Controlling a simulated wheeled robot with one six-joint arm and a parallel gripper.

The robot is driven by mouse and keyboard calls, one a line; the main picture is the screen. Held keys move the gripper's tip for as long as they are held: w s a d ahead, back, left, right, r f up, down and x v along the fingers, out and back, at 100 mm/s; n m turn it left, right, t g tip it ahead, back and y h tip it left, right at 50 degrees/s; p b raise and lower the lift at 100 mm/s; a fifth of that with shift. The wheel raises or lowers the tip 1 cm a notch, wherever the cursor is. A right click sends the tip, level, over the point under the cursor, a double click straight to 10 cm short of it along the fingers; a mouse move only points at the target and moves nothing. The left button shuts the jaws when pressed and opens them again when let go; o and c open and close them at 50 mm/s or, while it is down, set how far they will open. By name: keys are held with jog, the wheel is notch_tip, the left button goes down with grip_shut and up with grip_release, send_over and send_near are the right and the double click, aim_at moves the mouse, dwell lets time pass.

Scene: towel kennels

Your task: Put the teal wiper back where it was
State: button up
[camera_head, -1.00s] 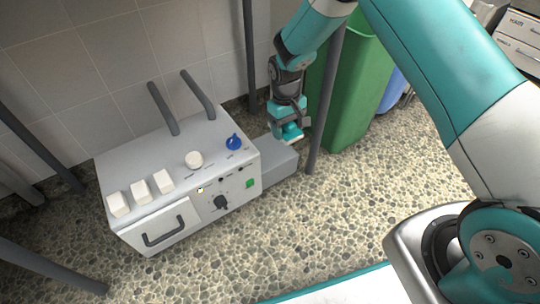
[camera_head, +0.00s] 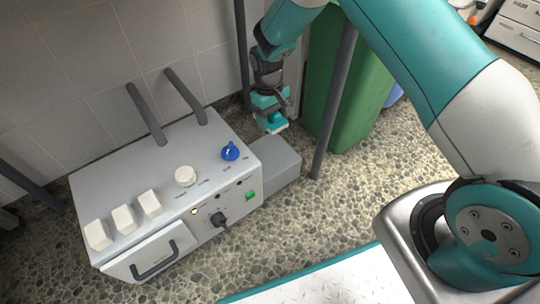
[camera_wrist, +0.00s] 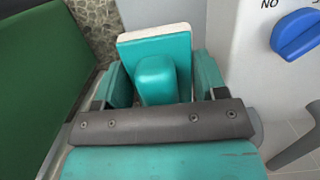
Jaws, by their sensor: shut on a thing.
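The teal wiper (camera_wrist: 157,72) has a flat teal head with a pale edge and a rounded grip. It is held between the fingers of my gripper (camera_wrist: 157,88), which is shut on it. In the head view my gripper (camera_head: 270,108) points down, with the wiper (camera_head: 273,124) at its tip. The wiper is above or beside a low grey block (camera_head: 272,163) at the right end of the white machine. I cannot tell whether the wiper touches the block.
The white machine (camera_head: 165,180) has white switches, a blue knob (camera_head: 230,152), a dark knob and a handled drawer. A green bin (camera_head: 352,105) stands to the right, behind a grey post (camera_head: 335,100). A tiled wall is behind.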

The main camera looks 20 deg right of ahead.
aim_at(273, 160)
notch_tip(273, 160, down, 18)
jog(key=b, duration=0.9)
jog(key=shift+r, duration=0.15)
jog(key=o, duration=0.9)
jog(key=shift+c, duration=0.2)
